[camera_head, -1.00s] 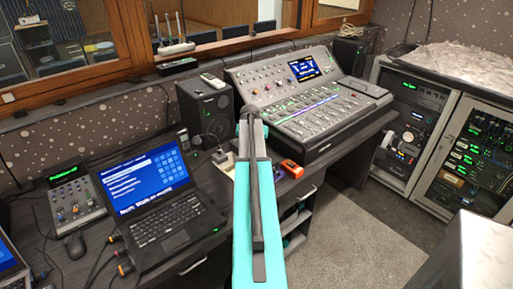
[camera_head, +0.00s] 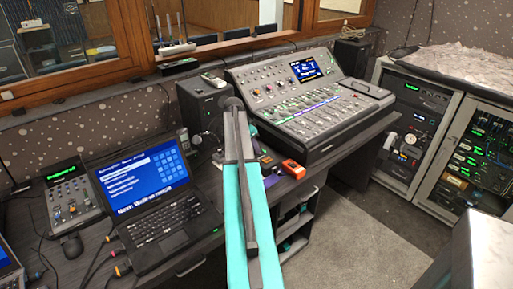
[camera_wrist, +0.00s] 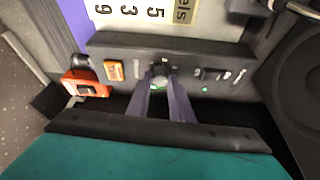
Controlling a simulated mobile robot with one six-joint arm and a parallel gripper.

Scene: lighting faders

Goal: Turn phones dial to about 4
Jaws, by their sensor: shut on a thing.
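In the wrist view a small black panel (camera_wrist: 110,52) lies across the middle. The phones dial (camera_wrist: 160,82) is a small round knob on it, with blurred lettering beside it. My gripper (camera_wrist: 163,90) reaches it from below, and its two grey-purple fingers are shut on the knob's two sides. The fingers cover part of the dial, and I cannot read its setting. In the head view my arm hides the dial and the fingertips.
The panel also carries an orange button (camera_wrist: 114,70) and a switch (camera_wrist: 213,75). An orange device (camera_wrist: 85,84) lies left of it. A numbered cream sheet (camera_wrist: 140,14) is behind. In the head view the laptop (camera_head: 160,205) and mixing console (camera_head: 315,105) flank my arm.

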